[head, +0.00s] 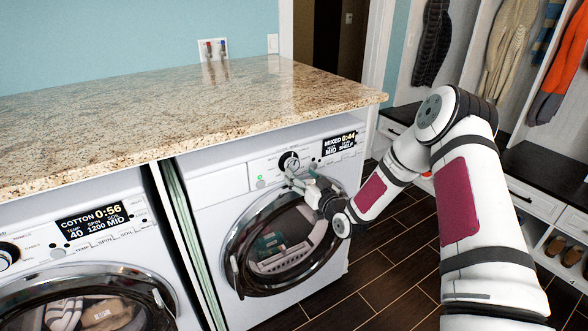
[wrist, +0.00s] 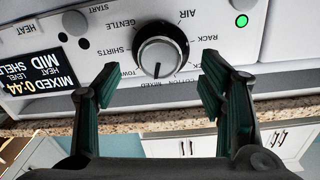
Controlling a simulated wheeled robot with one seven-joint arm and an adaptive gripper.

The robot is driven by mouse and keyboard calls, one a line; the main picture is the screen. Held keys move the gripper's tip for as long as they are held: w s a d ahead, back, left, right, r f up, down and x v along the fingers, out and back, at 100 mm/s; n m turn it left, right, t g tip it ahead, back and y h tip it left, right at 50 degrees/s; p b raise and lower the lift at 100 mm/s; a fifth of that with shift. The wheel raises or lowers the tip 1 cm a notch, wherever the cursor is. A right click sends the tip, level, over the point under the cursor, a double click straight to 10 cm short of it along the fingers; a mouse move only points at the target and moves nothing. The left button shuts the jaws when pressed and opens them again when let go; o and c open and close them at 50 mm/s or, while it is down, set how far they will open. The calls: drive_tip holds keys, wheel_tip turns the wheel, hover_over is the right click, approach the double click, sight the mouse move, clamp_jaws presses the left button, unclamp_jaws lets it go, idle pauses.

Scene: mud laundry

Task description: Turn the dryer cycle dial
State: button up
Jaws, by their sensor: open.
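The dryer (head: 215,205) is the right-hand white machine, its display reading MIXED 0:44. Its cycle dial (head: 289,161) sits on the upper front panel. My gripper (head: 298,177) is at the panel, just in front of and below the dial. In the wrist view my gripper (wrist: 157,80) is open, one dark green finger on each side of the dial, with visible gaps. Contact with the dial is not seen.
A washer (head: 110,245) showing COTTON 0:56 stands to the left. A granite countertop (head: 180,110) overhangs both machines. The dryer's round door (head: 232,262) is closed below the gripper. Shoe cubbies (head: 560,240) and hanging coats (head: 515,45) are at right; dark floor lies between.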

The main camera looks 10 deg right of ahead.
sight(293, 167)
drive_tip(key=shift+x, duration=2.55)
drive_tip(key=c, duration=1.2)
